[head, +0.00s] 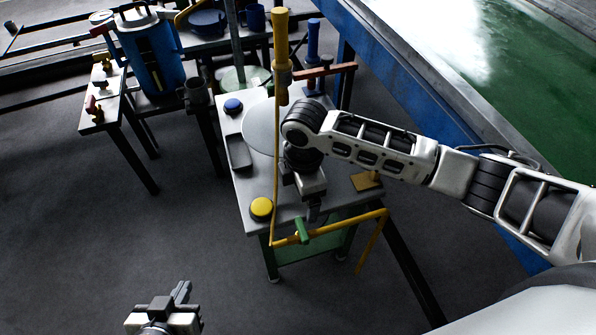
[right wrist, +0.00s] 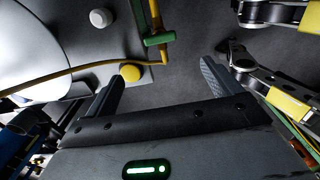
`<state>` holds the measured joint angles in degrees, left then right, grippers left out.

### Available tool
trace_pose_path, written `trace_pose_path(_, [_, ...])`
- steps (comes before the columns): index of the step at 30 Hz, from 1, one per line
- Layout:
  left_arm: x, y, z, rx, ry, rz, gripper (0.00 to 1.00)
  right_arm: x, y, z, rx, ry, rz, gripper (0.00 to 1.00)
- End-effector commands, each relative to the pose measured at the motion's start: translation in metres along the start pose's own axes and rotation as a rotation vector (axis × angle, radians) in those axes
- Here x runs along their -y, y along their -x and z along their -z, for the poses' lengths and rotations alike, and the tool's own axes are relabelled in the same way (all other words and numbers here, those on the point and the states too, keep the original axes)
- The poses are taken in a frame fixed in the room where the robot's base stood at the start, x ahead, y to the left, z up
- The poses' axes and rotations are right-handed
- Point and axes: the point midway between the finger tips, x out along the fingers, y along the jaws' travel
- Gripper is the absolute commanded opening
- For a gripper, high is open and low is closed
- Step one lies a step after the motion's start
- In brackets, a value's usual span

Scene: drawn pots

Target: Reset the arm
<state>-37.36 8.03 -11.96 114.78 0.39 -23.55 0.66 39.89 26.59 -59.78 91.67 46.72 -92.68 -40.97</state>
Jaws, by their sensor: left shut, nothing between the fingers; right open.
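My left gripper (head: 183,290) is shut and empty, low at the left of the head view, over the floor and away from the table. My right arm reaches in from the right across the small grey table. My right gripper (head: 313,208) hangs near the table's front edge, close to the yellow button (head: 261,208) and the green valve handle (head: 303,231). In the right wrist view the right gripper (right wrist: 160,72) is open, with nothing held between its fingers. The yellow button (right wrist: 131,73) and green handle (right wrist: 158,39) lie beyond the fingertips there.
The small grey table (head: 245,185) carries a blue button (head: 233,105) and a dark tray (head: 238,152). A yellow pipe (head: 335,226) runs along its front. A blue-framed green bench (head: 500,80) stands at the right. The floor (head: 150,225) at the left is open.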

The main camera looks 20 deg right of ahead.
Motion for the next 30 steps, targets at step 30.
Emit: trace_pose_path(30, [-0.001, 0.002, -0.004, 0.008, 0.0, -0.001, 0.0, 0.107, -0.056, 0.006, -0.784, -1.204, -0.527, 0.9])
